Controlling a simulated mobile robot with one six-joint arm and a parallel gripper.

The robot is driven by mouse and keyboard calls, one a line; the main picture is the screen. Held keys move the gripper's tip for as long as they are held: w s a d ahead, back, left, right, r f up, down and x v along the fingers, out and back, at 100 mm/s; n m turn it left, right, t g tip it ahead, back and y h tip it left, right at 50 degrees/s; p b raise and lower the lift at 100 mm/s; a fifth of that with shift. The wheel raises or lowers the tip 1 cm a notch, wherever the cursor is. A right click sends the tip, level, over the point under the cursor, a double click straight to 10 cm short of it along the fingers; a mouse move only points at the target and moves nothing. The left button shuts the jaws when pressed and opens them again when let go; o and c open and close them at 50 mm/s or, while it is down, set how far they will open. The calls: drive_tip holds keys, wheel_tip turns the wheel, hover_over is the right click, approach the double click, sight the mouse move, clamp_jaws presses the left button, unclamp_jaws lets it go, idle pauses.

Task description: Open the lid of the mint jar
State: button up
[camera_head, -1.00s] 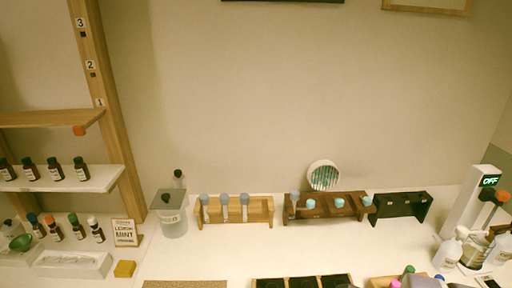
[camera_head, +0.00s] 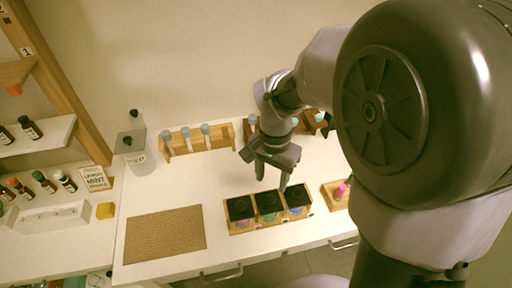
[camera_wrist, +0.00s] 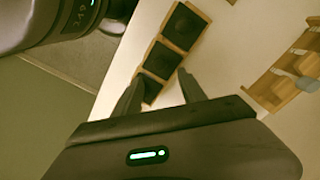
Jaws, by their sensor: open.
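Three jars with square black lids stand in a row in a wooden holder (camera_head: 262,228) near the table's front edge: left jar (camera_head: 240,209), middle jar (camera_head: 268,203), right jar (camera_head: 296,197). All three lids look shut. Small coloured labels show on their fronts, too small to read, so I cannot tell which is mint. My gripper (camera_head: 272,182) is open and empty, pointing down above the right part of the row, apart from the lids. In the wrist view, the black lids (camera_wrist: 186,26) show beyond and between my open fingers (camera_wrist: 159,80).
A woven mat (camera_head: 165,235) lies left of the jars. Behind stand a wooden rack of grey-topped tubes (camera_head: 187,139) and a lidded clear container (camera_head: 138,158). A lemon mint sign (camera_head: 95,179) stands left. A small wooden tray (camera_head: 333,194) is at right.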

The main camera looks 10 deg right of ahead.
sight(270, 198)
wheel_tip(270, 198, down, 8)
drive_tip(key=shift+f+b, duration=0.1)
drive_tip(key=shift+b, duration=1)
clamp_jaws()
idle(0.5)
